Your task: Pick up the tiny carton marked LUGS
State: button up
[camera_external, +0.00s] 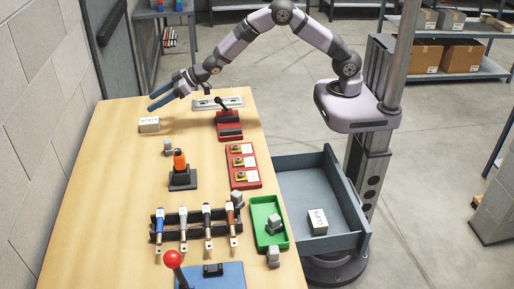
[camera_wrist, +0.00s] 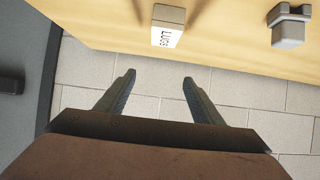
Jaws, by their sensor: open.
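The tiny carton marked LUGS (camera_wrist: 168,26) shows in the wrist view at the top, just past my fingertips and right of the gap's middle. It appears to be the small white carton (camera_external: 149,125) lying on the table near its far left part. My gripper (camera_external: 157,98) is open and empty, with its blue-grey fingers apart and above the table, a little beyond the carton. In the wrist view my gripper (camera_wrist: 159,77) has clear space between its fingers, with the carton apart from both.
A similar carton (camera_external: 317,221) lies in the grey drawer (camera_external: 345,207); its lettering is too small to read. A grey block (camera_external: 167,146) stands near the LUGS carton. A red clamp-like device (camera_external: 229,126) and an orange-topped tool (camera_external: 180,161) are farther right and nearer.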

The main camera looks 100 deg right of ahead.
aim_at(147, 119)
jog(key=shift+f+p, duration=0.8)
jog(key=shift+f, duration=2.7)
jog(key=shift+p+x, duration=0.6)
jog(key=shift+x, duration=1.85)
jog(key=c, duration=1.3)
jog(key=shift+o, duration=0.2)
jog(key=shift+r, duration=0.1)
notch_tip(147, 119, up, 10)
jog(key=shift+f+b, duration=0.1)
jog(key=shift+b, duration=0.55)
